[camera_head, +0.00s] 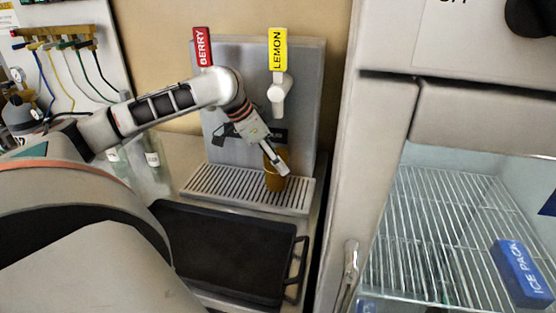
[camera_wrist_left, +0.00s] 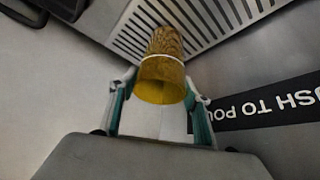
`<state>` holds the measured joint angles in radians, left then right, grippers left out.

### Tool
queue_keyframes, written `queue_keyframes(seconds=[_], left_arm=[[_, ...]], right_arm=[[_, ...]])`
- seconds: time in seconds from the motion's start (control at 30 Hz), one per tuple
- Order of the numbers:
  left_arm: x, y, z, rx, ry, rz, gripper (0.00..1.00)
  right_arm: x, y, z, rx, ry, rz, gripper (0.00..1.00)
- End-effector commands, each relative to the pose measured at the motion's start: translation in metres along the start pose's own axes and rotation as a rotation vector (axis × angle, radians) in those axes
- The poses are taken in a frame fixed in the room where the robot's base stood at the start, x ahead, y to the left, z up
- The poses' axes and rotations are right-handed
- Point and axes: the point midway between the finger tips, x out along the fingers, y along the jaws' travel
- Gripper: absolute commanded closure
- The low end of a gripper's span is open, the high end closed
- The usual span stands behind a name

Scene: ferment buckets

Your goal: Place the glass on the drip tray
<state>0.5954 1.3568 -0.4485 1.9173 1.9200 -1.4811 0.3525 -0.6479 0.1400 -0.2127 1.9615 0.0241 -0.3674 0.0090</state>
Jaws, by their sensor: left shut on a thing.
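The amber glass (camera_head: 271,179) is upright over the right part of the slatted metal drip tray (camera_head: 210,181), below the yellow LEMON tap (camera_head: 278,50). My left gripper (camera_head: 277,168) is shut on the glass from the side. In the left wrist view the glass (camera_wrist_left: 162,82) sits between the two fingers of the left gripper (camera_wrist_left: 160,98), with the tray slats (camera_wrist_left: 205,20) beyond its far end. I cannot tell whether the base of the glass touches the slats. My right gripper is not in view.
A red BERRY tap (camera_head: 202,48) is left of the LEMON tap on the metal dispenser panel (camera_head: 308,110). A black tray (camera_head: 225,250) lies in front of the drip tray. Bottles (camera_head: 152,150) stand at left. An open fridge with wire shelves (camera_head: 430,215) and a blue ice pack (camera_head: 522,273) is at right.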

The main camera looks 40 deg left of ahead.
Motion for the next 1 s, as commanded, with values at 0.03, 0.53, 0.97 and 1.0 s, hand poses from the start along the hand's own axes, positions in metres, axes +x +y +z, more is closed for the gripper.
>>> queue_keyframes(seconds=[0.03,0.53,0.97,1.0], left_arm=[[0.004,0.0,-0.002,0.0,0.003,0.001,0.92],[0.008,0.0,-0.001,0.0,0.0,0.0,0.35],[0.0,-0.001,-0.002,0.001,0.001,-0.003,0.35],[-0.006,-0.002,-0.002,0.001,0.001,-0.005,0.35]], right_arm=[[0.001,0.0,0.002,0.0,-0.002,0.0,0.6],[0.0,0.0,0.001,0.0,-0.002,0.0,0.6],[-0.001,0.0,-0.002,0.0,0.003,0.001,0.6],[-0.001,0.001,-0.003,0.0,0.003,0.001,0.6]])
